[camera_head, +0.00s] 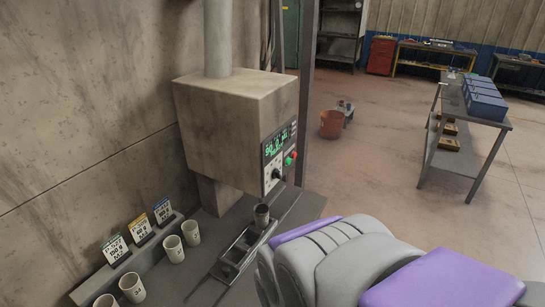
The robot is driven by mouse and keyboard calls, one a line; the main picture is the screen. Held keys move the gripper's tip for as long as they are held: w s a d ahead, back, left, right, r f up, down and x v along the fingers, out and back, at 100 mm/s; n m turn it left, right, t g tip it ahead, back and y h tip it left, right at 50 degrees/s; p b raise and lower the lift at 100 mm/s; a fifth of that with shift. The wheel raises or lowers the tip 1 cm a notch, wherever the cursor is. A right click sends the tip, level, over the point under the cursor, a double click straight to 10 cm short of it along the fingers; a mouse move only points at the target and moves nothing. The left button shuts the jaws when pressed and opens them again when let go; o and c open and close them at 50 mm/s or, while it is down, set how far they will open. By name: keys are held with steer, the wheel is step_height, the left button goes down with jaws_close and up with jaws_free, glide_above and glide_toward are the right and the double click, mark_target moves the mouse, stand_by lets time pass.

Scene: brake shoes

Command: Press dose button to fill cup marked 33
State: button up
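A beige box-shaped dispenser (235,110) stands by the wall. Its side panel has a lit green display (279,140), a dark knob (277,174), a green button (288,161) and a red button (293,154). Button labels are too small to read. A small dark-looking cup (261,219) stands below the dispenser, at the far end of a slotted metal rack (240,250). Several pale cups (173,249) with dark markings stand at the lower left. I cannot read a 33 on any cup. My grey and purple arm or body fills the lower right; my gripper does not show.
Three label cards, green (115,250), yellow (140,228) and blue (163,210), stand on a ledge behind the pale cups. A table (462,130) with blue bins (484,98) is at the right. An orange bucket (331,124) stands on the open floor.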

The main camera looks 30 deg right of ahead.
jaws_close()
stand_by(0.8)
